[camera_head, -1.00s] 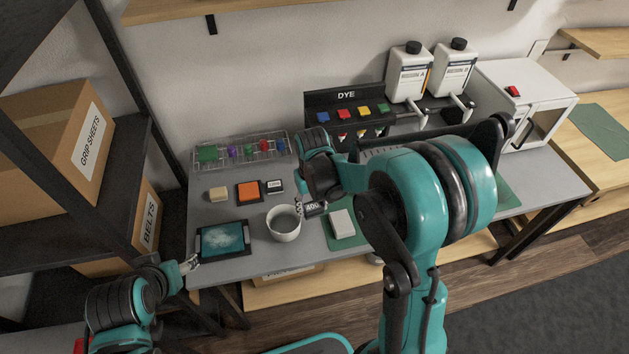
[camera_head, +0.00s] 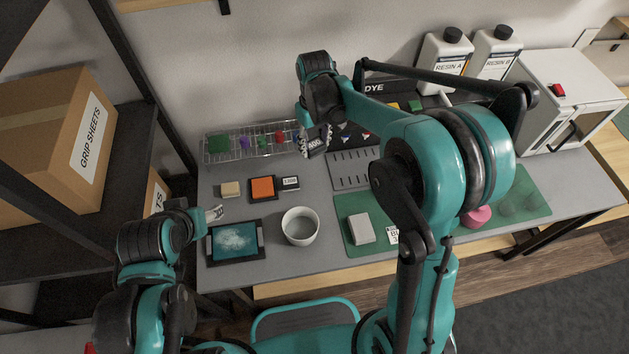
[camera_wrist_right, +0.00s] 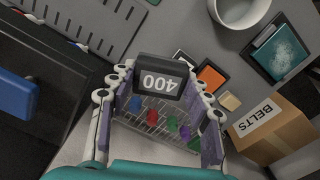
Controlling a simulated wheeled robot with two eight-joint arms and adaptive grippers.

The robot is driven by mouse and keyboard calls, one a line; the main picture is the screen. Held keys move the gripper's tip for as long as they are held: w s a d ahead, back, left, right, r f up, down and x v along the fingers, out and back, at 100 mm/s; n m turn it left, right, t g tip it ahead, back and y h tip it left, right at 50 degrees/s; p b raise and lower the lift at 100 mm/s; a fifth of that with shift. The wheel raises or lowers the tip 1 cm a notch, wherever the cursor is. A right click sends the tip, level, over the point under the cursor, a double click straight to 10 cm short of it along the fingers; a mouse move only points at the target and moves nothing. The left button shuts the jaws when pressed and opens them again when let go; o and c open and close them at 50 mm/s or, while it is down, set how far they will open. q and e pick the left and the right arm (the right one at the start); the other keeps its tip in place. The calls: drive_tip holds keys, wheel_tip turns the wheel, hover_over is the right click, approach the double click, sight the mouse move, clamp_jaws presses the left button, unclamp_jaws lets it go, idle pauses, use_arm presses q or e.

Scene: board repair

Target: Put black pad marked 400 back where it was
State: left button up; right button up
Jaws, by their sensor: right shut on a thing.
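The black pad marked 400 (camera_head: 316,143) is held in my right gripper (camera_head: 314,138), above the back of the grey table and just right of the wire rack. In the right wrist view the pad (camera_wrist_right: 160,78) sits between the fingers, its label upside down. An orange-topped pad (camera_head: 262,188) and a small dark pad with a white label (camera_head: 290,183) lie side by side on the table, with a beige block (camera_head: 230,189) to their left. My left gripper (camera_head: 217,213) is low near the dark tray; its finger gap is unclear.
A wire rack (camera_head: 220,158) with several coloured items stands at the back left. A white bowl (camera_head: 300,228), a blue-screened tray (camera_head: 235,243) and a green mat (camera_head: 352,212) with a white block (camera_head: 361,229) are in front. A slotted grey plate (camera_head: 350,172) lies right of the pads.

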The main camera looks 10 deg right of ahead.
drive_tip(key=b, duration=0.4)
hover_over(315, 184)
wheel_tip(315, 184, down, 14)
drive_tip(key=shift+a+f, duration=0.1)
drive_tip(key=shift+f+b, duration=0.95)
drive_tip(key=shift+f, duration=1)
drive_tip(key=shift+f, duration=0.15)
drive_tip(key=o, duration=0.7)
drive_tip(key=shift+o, duration=0.2)
